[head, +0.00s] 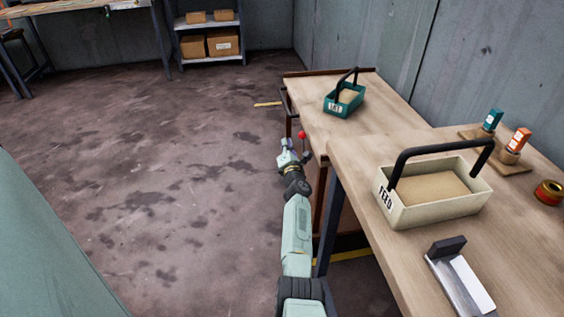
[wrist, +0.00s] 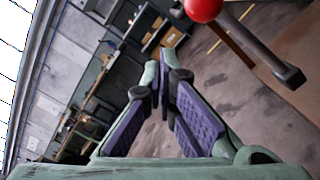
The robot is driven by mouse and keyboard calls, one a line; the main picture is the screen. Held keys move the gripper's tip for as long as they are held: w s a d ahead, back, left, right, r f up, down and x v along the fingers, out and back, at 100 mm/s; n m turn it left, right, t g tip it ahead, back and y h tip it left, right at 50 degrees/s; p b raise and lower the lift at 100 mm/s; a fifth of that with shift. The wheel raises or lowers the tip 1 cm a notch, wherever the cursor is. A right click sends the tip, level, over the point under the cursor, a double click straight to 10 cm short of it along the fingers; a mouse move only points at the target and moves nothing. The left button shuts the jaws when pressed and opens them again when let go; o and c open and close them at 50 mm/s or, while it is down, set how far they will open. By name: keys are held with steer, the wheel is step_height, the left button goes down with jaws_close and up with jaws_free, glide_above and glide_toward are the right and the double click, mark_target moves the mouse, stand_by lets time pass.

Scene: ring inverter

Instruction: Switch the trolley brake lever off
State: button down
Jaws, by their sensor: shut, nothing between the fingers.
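The trolley brake lever shows as a red ball knob (head: 302,134) at the left side of the wooden trolley (head: 318,119). In the wrist view its red knob (wrist: 203,9) is at the top edge, partly cut off, with a dark grey rod (wrist: 258,47) running down right to a block-like end. My gripper (head: 287,150) is beside the trolley's left side, just left of and below the knob in the head view. In the wrist view my fingers (wrist: 166,68) are shut and empty, with the knob up and to the right, apart from them.
A teal tray (head: 344,107) with a black handle stands on the trolley. A nearer bench (head: 350,165) carries a cream FEED tote (head: 432,205), bottles and a grey-white block-like tool (head: 460,279). A shelf with boxes (head: 223,43) stands behind. The floor to the left is open.

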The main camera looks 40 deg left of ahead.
steer(key=p+v, duration=0.5)
steer(key=v, duration=0.5)
steer(key=shift+s+a, duration=0.2)
steer(key=shift+s, duration=0.2)
steer(key=shift+r, duration=0.1)
